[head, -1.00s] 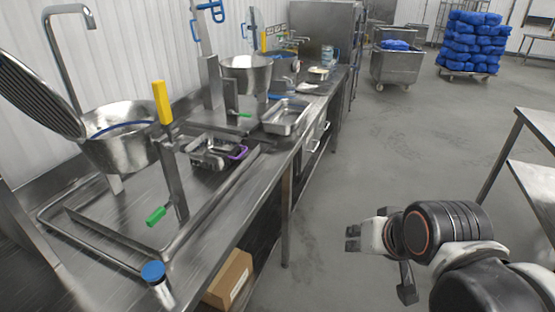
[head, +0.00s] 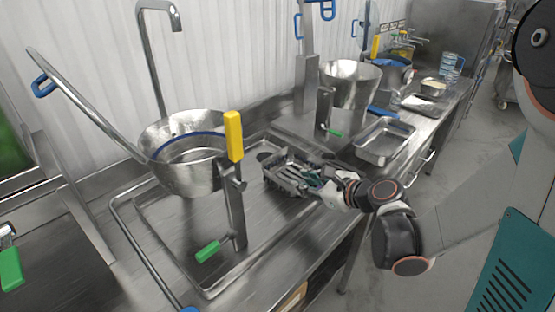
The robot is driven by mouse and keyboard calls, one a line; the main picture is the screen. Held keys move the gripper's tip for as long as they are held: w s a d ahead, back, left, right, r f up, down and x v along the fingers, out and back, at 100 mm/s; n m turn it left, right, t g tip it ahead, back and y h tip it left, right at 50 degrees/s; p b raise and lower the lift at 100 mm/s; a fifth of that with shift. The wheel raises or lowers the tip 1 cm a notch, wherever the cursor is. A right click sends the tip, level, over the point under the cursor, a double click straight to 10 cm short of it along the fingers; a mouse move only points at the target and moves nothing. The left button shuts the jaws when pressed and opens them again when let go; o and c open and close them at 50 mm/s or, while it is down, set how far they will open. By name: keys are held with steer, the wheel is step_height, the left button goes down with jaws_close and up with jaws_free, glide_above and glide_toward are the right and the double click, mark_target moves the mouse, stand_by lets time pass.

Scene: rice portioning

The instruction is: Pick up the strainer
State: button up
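A small dark steel pan-like item with slots or bars (head: 285,184), which seems to be the strainer, lies on the steel counter right of the large kettle. Its mesh is too small to tell. My gripper (head: 314,178) is at the right end of this item, low over the counter. The fingers overlap the item in the head view, and its handle is hidden behind them. I cannot tell whether the fingers touch it, or are open or shut.
A post with a yellow handle (head: 234,135) rises left of the item. An empty steel pan (head: 385,142) and a second kettle (head: 350,85) stand behind. Floor is free at the right.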

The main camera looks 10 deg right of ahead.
mark_target(275, 177)
steer(key=shift+m+y, duration=0.3)
steer(key=shift+m, duration=0.4)
steer(key=b+x, duration=0.2)
steer(key=x, duration=0.7)
steer(key=shift+f+b+x, duration=0.15)
steer(key=shift+b+x, duration=0.5)
steer(key=shift+x, duration=0.7)
steer(key=shift+f+b+x, duration=0.15)
steer(key=shift+b+x, duration=0.45)
steer(key=shift+x, duration=0.7)
steer(key=shift+s+d, duration=0.1)
steer(key=shift+s, duration=0.05)
steer(key=shift+r, duration=0.1)
steer(key=shift+c, duration=0.6)
jaws_close()
